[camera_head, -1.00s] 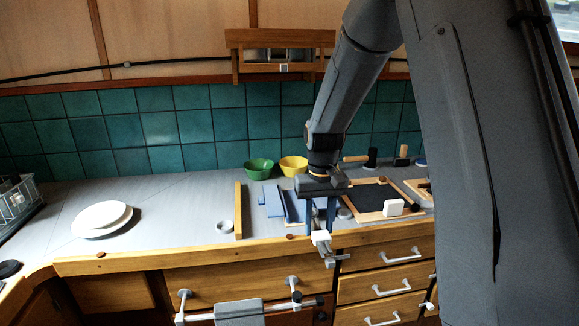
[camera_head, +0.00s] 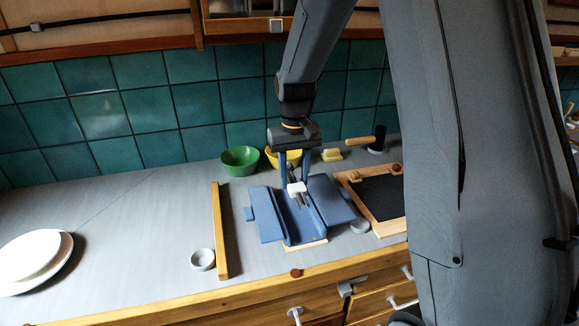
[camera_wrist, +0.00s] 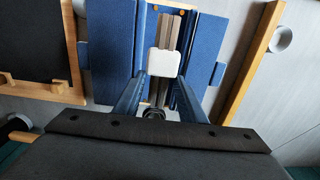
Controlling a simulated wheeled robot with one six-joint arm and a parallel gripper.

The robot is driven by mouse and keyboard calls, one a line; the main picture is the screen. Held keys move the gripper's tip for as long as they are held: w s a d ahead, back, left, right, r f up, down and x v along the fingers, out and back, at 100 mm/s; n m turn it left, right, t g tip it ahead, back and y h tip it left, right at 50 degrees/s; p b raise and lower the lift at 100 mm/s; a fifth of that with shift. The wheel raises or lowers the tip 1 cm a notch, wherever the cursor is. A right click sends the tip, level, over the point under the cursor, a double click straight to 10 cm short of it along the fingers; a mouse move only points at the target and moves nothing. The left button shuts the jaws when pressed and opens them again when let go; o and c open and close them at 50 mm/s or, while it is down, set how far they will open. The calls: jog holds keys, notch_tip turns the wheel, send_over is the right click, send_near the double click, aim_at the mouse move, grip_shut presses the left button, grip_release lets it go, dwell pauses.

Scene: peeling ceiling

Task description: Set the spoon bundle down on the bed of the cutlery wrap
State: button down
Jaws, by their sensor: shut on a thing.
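The blue cutlery wrap (camera_head: 265,222) lies on the counter with its flaps spread to either side of a central bed. It also shows in the wrist view (camera_wrist: 111,40). My gripper (camera_head: 294,186) is over the wrap, pointing down. Its fingers (camera_wrist: 156,90) are shut on the spoon bundle (camera_head: 303,200), grey handles with a white block around them. In the wrist view the bundle (camera_wrist: 172,32) lines up lengthwise with the bed between the flaps. I cannot tell whether it touches the bed.
A wooden bar (camera_head: 220,232) and a small white ring (camera_head: 203,260) are left of the wrap. A wood-framed black board (camera_head: 380,198) is at right. White plates (camera_head: 30,255) are far left, with clear counter between.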

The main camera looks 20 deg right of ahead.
aim_at(294, 213)
jog(key=shift+w+f, duration=0.1)
jog(key=shift+f+b, duration=1.65)
jog(key=shift+f, duration=0.35)
jog(key=shift+s, duration=0.2)
jog(key=shift+f+b, duration=0.8)
jog(key=shift+f, duration=1.7)
jog(key=shift+f, duration=0.3)
jog(key=c, duration=1)
grip_release()
jog(key=shift+c, duration=0.2)
